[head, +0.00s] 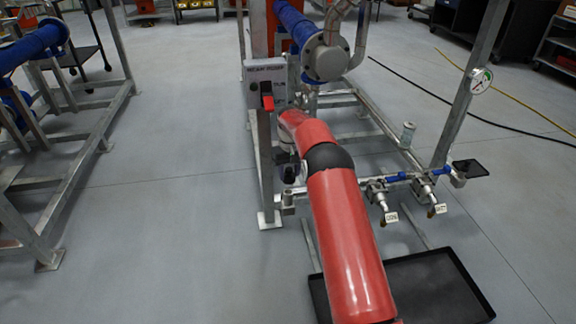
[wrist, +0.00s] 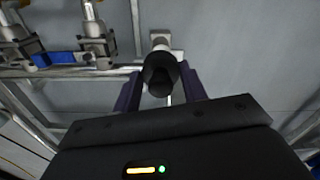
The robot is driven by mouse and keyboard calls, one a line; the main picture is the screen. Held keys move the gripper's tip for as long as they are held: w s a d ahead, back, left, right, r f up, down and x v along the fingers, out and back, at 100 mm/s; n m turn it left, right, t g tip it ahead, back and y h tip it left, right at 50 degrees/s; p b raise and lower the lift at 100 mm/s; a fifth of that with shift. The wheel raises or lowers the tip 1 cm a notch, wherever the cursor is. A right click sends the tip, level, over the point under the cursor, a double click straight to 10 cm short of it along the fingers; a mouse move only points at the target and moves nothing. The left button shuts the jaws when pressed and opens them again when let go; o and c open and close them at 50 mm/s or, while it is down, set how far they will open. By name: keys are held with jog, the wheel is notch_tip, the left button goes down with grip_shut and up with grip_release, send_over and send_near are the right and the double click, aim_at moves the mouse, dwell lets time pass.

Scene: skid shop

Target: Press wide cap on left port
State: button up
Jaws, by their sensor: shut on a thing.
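In the wrist view my gripper (wrist: 160,85) is shut on a dark round cap (wrist: 161,74), with one finger on each side of it. Directly beyond the cap is a light metal fitting (wrist: 160,42) at the end of the pipe, which seems to be the left port. The cap covers part of it, and I cannot tell whether they touch. In the head view the metal end of the manifold (head: 288,199) shows just left of my red arm.
A gauge (head: 480,80) is on the right post. A small black tray (head: 470,168) is beside the manifold's right end, and a large black tray (head: 430,290) lies below.

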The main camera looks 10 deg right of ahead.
jog(key=shift+w+a+r, duration=0.1)
jog(key=shift+w+a, duration=0.05)
jog(key=shift+w, duration=0.4)
jog(key=shift+f+b, duration=1.45)
jog(key=shift+f, duration=1.75)
jog(key=shift+s, duration=0.1)
jog(key=shift+f, duration=0.15)
jog(key=o, duration=1)
jog(key=shift+o, duration=0.4)
